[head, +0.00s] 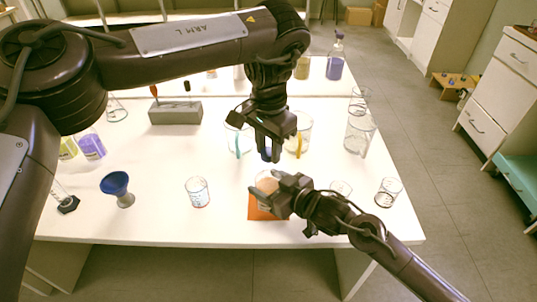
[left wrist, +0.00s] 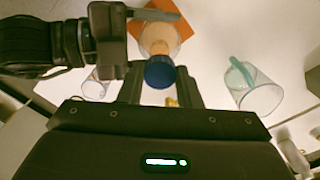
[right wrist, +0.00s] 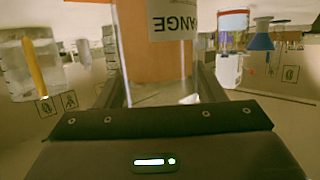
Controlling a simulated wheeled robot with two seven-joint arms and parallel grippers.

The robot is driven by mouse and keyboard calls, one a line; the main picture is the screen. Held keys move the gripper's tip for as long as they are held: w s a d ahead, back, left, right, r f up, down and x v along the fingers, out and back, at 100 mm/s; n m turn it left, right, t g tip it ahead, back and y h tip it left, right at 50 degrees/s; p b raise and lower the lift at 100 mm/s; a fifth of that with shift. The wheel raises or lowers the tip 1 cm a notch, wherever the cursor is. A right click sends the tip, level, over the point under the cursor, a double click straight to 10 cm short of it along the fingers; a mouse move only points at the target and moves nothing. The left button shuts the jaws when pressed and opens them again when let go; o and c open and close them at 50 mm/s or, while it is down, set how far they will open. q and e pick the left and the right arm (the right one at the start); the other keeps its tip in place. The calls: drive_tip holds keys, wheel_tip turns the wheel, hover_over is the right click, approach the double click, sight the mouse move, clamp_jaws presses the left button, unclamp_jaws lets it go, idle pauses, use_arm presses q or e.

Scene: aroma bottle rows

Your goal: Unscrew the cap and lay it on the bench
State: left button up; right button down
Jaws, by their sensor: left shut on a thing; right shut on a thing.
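The clear bottle (head: 265,184) with orange liquid stands over an orange mat (head: 258,213). My right gripper (head: 268,190) is shut on its body. In the right wrist view the bottle (right wrist: 155,50) fills the space between the fingers, with a label ending in "ANGE" seen upside down. My left gripper (head: 268,150) is above, pointing down, shut on the blue cap (head: 267,155). In the left wrist view the cap (left wrist: 159,73) sits between the fingertips, lined up with the bottle (left wrist: 158,38). I cannot tell whether the cap still touches the neck.
Beakers with a teal rod (head: 238,143) and a yellow rod (head: 300,132) stand just behind the grippers. A small beaker (head: 197,192) and a blue funnel (head: 116,184) are to the left. Glass beakers (head: 388,192) stand at the right. The front-left bench between funnel and mat is mostly clear.

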drive_tip(key=shift+c, duration=1.3)
unclamp_jaws()
drive_tip(key=shift+s+d, duration=0.1)
